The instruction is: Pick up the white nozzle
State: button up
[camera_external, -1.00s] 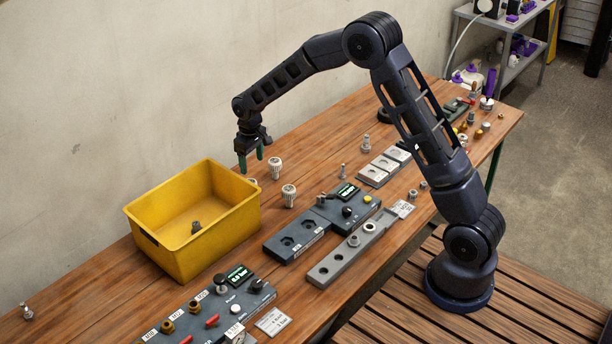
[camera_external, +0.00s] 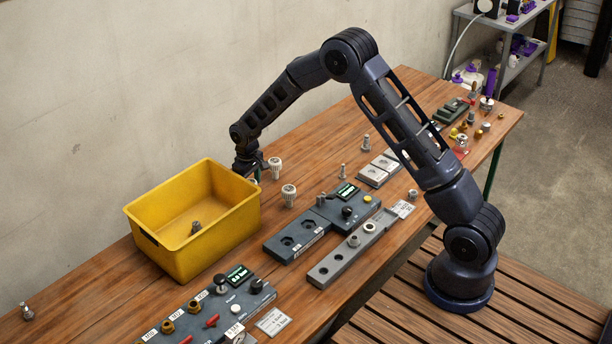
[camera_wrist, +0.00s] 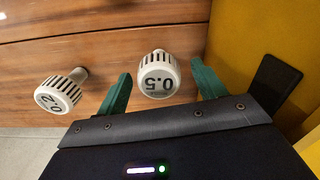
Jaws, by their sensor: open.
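In the wrist view, a white nozzle marked 0.5 (camera_wrist: 158,76) stands between the two green fingers of my gripper (camera_wrist: 160,69). The fingers are apart, with a gap visible on each side of it. A second white nozzle, marked 0.2 (camera_wrist: 58,93), is to the left, outside the fingers.
The yellow bin (camera_external: 155,243) stands close beside my gripper, with a small dark part (camera_external: 196,227) inside. Grey fixture blocks (camera_external: 297,240) and a panel with knobs (camera_external: 200,318) lie toward the front. Bare wooden tabletop (camera_external: 325,155) lies behind the nozzles.

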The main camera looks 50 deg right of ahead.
notch_tip(320, 180, down, 4)
jog(key=shift+f, duration=0.1)
jog(key=c, duration=1.1)
jog(key=shift+o, duration=0.2)
